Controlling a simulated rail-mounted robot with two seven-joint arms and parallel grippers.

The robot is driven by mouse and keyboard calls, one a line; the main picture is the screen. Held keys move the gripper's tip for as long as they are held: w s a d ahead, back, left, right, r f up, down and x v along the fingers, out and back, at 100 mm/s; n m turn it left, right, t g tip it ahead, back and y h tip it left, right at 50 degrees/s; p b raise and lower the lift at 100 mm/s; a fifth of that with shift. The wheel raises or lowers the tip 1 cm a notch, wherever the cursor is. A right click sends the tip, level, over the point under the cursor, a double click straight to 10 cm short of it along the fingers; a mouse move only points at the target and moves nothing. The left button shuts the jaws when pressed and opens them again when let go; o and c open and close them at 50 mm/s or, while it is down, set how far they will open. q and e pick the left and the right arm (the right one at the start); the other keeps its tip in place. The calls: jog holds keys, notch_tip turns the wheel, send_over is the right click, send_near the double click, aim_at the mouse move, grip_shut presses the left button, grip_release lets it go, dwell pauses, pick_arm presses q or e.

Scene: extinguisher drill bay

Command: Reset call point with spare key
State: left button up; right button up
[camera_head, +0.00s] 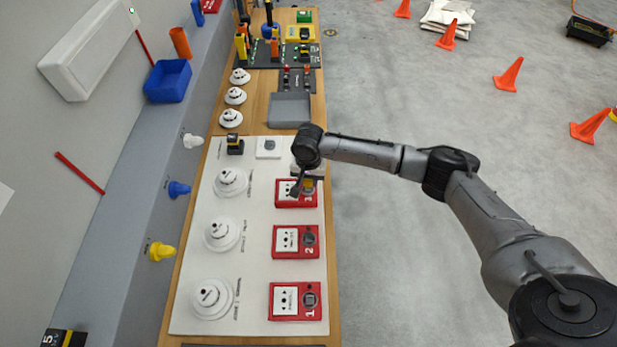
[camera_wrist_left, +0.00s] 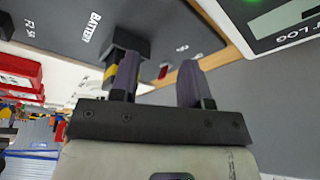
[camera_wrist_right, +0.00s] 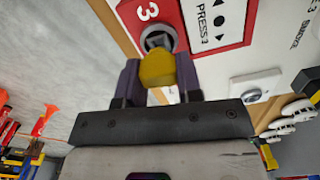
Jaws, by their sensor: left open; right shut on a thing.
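Red call point 3 (camera_head: 285,193) is on the white board, with call points 2 (camera_head: 284,242) and 1 (camera_head: 284,301) nearer in the same column. My right gripper (camera_head: 304,187) is over call point 3, shut on a yellow-headed piece, seemingly the key (camera_wrist_right: 157,69). In the right wrist view, the yellow head lies in front of the grey round socket (camera_wrist_right: 160,38) of call point 3 (camera_wrist_right: 225,20). I cannot tell whether its tip is in the socket. My left gripper (camera_wrist_left: 157,82) is open and empty, near a black and yellow block (camera_wrist_left: 118,60) on a dark panel.
White detectors (camera_head: 220,233) stand left of the call points. A white square with a grey disc (camera_head: 268,147) and a black and yellow block (camera_head: 235,144) are behind. A grey tray (camera_head: 289,109) lies farther back. Orange cones (camera_head: 509,74) stand on the floor to the right.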

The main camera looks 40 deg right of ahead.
pick_arm(q)
jog(key=shift+r+p, duration=0.55)
jog(key=shift+r, duration=0.15)
pick_arm(e)
jog(key=shift+r, duration=0.5)
pick_arm(q)
jog(key=shift+d+r+p, duration=0.15)
jog(key=shift+r+p, duration=0.6)
pick_arm(e)
jog(key=shift+r, duration=0.55)
pick_arm(q)
jog(key=shift+r+p, duration=0.65)
jog(key=shift+p, duration=0.05)
pick_arm(e)
jog(key=shift+r, duration=0.5)
pick_arm(q)
jog(key=shift+a+r, duration=0.1)
jog(key=shift+a, duration=0.1)
